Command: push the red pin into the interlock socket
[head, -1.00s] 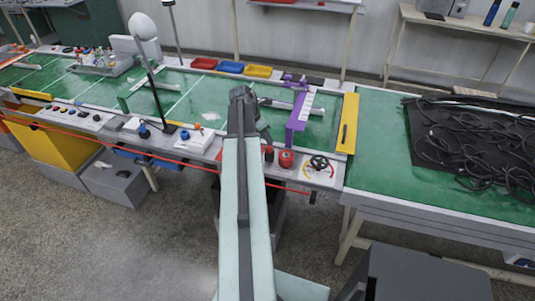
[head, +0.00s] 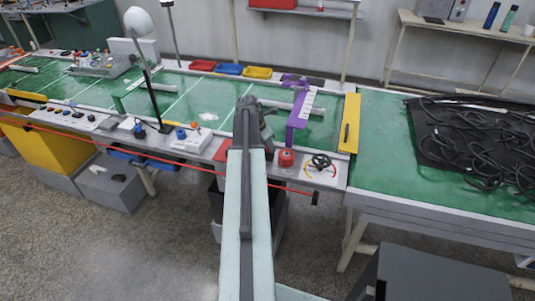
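My gripper (head: 250,112) is at the far end of my raised arm, over the right half of the green bench. It is dark and seen from behind, so its fingers and anything between them are hidden. A short red cylinder (head: 286,158) stands on the bench's front ledge, just right of my arm. A red patch (head: 222,150) shows at the ledge just left of my arm, partly covered by it. I cannot tell which of these, if either, is the red pin. I cannot make out the interlock socket; my arm covers part of the ledge.
A handwheel (head: 321,161) sits right of the red cylinder. A purple bracket (head: 299,117) stands right of my gripper. Black hoses (head: 475,145) lie on the right table.

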